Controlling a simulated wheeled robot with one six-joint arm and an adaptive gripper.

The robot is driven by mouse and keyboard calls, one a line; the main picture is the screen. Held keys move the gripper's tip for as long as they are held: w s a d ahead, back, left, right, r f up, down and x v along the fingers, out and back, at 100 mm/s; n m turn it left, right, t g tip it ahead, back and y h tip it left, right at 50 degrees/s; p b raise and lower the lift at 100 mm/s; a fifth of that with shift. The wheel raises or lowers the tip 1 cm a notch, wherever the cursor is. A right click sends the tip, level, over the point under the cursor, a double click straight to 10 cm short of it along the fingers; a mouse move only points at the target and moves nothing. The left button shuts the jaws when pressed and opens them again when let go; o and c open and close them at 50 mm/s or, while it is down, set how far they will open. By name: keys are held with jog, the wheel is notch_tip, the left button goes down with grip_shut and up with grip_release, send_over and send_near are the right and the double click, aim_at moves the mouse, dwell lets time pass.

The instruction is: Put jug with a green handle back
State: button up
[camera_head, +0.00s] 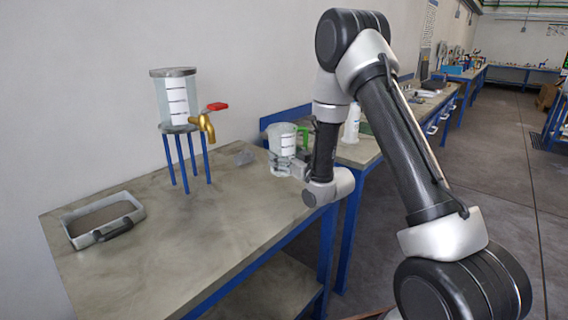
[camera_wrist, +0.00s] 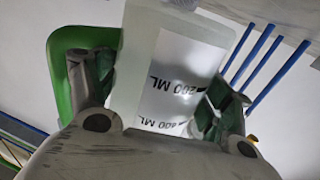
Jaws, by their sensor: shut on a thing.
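The jug (camera_head: 282,140) is clear, with measuring marks and a green handle (camera_head: 303,138). In the head view it is at the right end of the near table, held by my gripper (camera_head: 292,165). In the wrist view the jug (camera_wrist: 178,60) fills the middle, with its green handle (camera_wrist: 62,75) on the left. My gripper (camera_wrist: 160,95) is shut on the jug, with one finger on each side. I cannot tell whether the jug's base touches the table.
A clear vessel (camera_head: 176,97) with a brass tap (camera_head: 205,126) and red lever stands on blue legs at the table's back. A grey tray (camera_head: 102,220) with a dark handle lies at the left. The table's middle (camera_head: 200,225) is clear. A white bottle (camera_head: 352,122) stands on the table behind.

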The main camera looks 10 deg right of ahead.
jog(key=shift+f, duration=1)
jog(key=shift+f, duration=0.1)
